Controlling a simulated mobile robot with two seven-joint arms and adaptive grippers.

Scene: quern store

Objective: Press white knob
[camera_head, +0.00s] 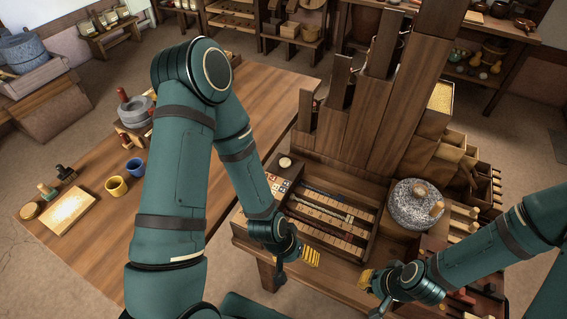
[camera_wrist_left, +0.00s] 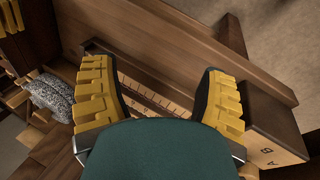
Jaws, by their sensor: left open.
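A small round whitish knob (camera_head: 285,162) sits at the upper left corner of the wooden console (camera_head: 335,172) in the head view. I cannot make it out in the left wrist view. My left gripper (camera_head: 312,257) is near the console's front edge, below and right of the knob in the picture and apart from it. In the left wrist view its yellow ribbed fingers (camera_wrist_left: 155,76) are spread wide with nothing between them. My right gripper (camera_head: 370,284) is to the right of the left one, also well away from the knob; its finger gap is unclear.
The console has rows of light keys (camera_head: 330,220) and tall wooden boards behind. A grey speckled quern stone (camera_head: 415,203) stands right of the keys. A long table (camera_head: 110,235) at left holds a yellow cup (camera_head: 116,187) and a blue cup (camera_head: 136,167). A lettered block (camera_wrist_left: 275,150) shows in the wrist view.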

